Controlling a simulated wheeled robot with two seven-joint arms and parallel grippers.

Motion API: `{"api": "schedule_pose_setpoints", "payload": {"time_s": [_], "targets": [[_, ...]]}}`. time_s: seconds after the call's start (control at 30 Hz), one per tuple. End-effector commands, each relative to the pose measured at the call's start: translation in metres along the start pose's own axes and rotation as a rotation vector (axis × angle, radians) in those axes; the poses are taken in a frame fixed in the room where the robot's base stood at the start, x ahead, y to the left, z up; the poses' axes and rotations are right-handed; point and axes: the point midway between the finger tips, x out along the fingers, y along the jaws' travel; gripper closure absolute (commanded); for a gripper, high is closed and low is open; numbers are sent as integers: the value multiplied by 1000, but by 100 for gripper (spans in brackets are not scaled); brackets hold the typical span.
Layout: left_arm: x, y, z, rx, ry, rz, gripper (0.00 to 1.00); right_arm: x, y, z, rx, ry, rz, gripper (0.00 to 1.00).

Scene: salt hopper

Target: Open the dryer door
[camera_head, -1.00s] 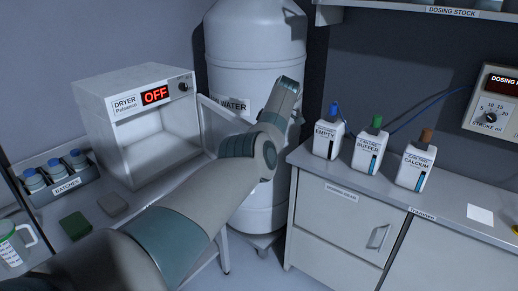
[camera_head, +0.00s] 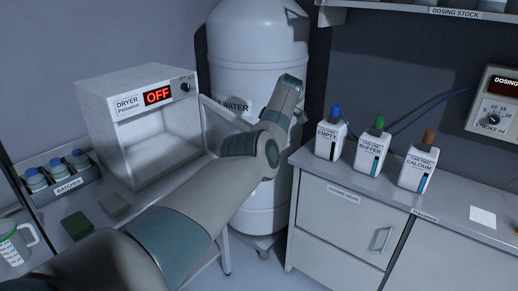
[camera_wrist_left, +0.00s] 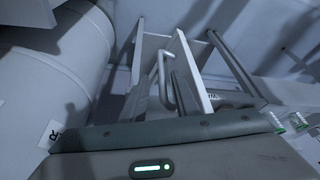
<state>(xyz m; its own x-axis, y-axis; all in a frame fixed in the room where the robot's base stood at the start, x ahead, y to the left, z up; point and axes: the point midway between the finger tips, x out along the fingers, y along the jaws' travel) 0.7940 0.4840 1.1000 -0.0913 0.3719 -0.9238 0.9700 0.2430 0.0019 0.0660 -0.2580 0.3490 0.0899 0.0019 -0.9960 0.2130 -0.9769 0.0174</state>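The dryer (camera_head: 108,92) is a white box on the left counter, with a red OFF display and a dark knob. Its front shows an open cavity. The dryer door (camera_head: 216,124) stands swung out at the right side, partly hidden by my left arm. In the left wrist view the door (camera_wrist_left: 193,68) shows nearly edge-on, with a bar handle (camera_wrist_left: 163,82) on its left face. My left gripper (camera_wrist_left: 175,30) seems open, with a dark finger on each side of the door and handle; I cannot tell contact. My right gripper is not in view.
A large white water tank (camera_head: 255,50) stands right behind my left arm. A batch rack (camera_head: 66,190), a green block (camera_head: 76,225), a grey block (camera_head: 113,204) and a jug (camera_head: 15,250) are on the left counter. Several bottles (camera_head: 370,150) stand on the right counter.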

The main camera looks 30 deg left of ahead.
Motion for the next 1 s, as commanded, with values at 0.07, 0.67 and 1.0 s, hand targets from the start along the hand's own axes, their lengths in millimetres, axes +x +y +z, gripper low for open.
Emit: {"api": "schedule_pose_setpoints", "payload": {"time_s": [0.07,0.67,1.0], "targets": [[-8,1,1,0,0,2,72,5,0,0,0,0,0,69],[-112,0,-4,1,0,-1,72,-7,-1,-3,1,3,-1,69],[-141,0,-4,0,0,0,72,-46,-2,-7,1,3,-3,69]]}}
